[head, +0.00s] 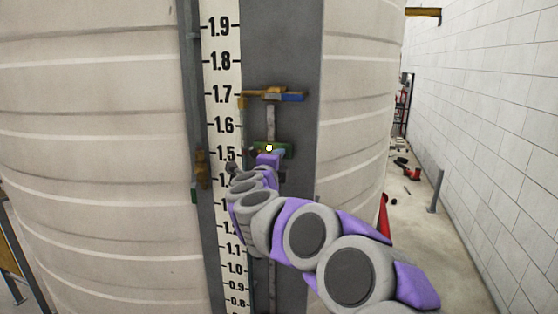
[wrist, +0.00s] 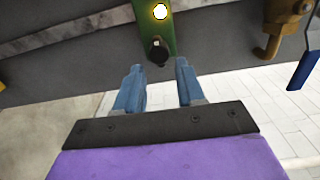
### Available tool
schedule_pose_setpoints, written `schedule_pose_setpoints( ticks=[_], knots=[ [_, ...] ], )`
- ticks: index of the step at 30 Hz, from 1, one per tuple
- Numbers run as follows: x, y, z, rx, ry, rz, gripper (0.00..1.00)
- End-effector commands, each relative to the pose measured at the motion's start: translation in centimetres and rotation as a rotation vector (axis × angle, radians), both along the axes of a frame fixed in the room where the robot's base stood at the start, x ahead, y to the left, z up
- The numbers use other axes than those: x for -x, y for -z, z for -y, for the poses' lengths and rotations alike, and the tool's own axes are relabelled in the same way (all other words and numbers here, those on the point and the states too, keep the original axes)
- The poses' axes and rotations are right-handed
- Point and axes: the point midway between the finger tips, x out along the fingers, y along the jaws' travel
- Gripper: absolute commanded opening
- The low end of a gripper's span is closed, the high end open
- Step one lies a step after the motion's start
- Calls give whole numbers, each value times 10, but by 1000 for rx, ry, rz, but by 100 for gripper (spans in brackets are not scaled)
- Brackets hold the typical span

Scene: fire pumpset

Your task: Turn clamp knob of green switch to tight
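The green switch (head: 289,152) sits on a grey vertical panel, partly hidden behind my arm's end in the head view. In the wrist view, the green switch (wrist: 149,25) enters from the top edge, with a small round white spot on it. A dark clamp knob (wrist: 158,52) sticks out at its lower end. My gripper (wrist: 159,67) has two blue fingers spread apart with an empty gap between them. The knob appears just beyond the fingertips, in line with the gap; contact is not visible. In the head view the fingers cannot be made out.
A brass valve (wrist: 284,22) with a blue handle (wrist: 303,71) is at the right in the wrist view. A numbered scale (head: 222,90) runs beside the panel on a large pale tank (head: 95,150).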

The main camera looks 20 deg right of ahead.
Motion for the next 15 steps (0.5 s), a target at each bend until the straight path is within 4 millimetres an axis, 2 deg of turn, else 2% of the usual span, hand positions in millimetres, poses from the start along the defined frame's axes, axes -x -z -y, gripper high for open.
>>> schedule_pose_setpoints(
  ticks=[15],
  knots=[
    [80,0,-66,0,-7,-1,38]
  ],
)
